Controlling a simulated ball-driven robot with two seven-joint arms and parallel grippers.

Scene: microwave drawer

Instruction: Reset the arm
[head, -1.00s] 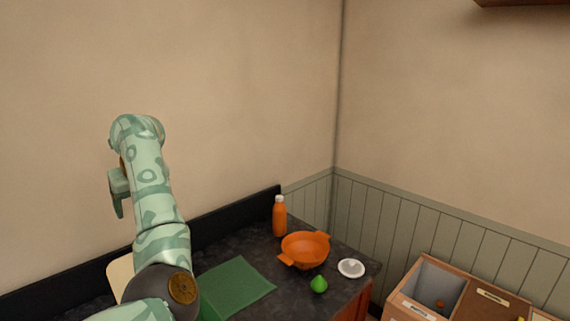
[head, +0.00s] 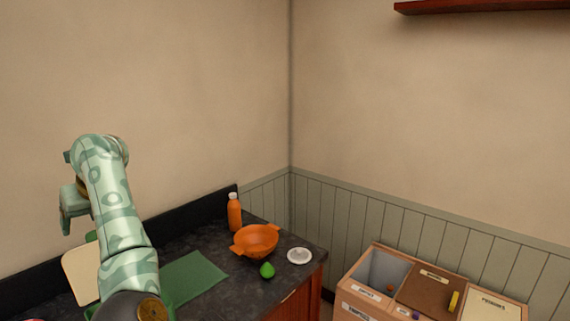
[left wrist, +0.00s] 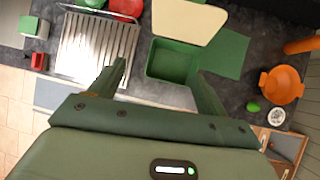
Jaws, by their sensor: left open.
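My left arm is raised at the left of the head view, with the left gripper (head: 68,208) held above the counter, partly hidden behind the arm. In the left wrist view the left gripper (left wrist: 158,80) has its two green fingers spread wide, with nothing between them. Below it lie the dark counter, a green box (left wrist: 172,62) and a cream board (left wrist: 188,18). The gripper touches none of these. My right gripper does not show in either view.
The counter holds an orange pot (head: 257,241), an orange bottle (head: 234,212), a green fruit-like item (head: 267,270), a white lid (head: 299,256) and a green mat (head: 196,278). A metal rack (left wrist: 95,48) shows in the left wrist view. Wooden bins (head: 425,287) stand at the right.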

